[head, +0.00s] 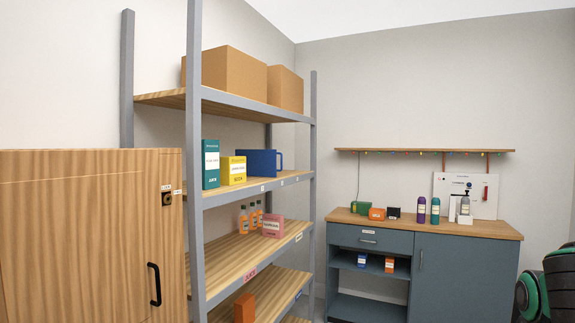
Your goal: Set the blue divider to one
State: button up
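A blue block-like thing (262,163) stands on the middle shelf of the grey rack, behind the front edge and right of a yellow box. A loop or thin upright shows at its right end. It is the only large blue thing on that shelf, but I cannot tell for sure that it is the divider. Small pale labels (283,183) sit along this shelf's front edge; their marks are too small to read.
A teal box (210,164) and the yellow box (233,170) stand left of the blue thing. Grey rack posts (194,120) frame the shelves. A wooden cabinet (90,235) stands at the left. A blue-grey counter (465,275) with bottles is at the back right.

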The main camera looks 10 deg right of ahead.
aim_at(260, 163)
jog(key=i, duration=1.65)
jog(key=u, duration=0.05)
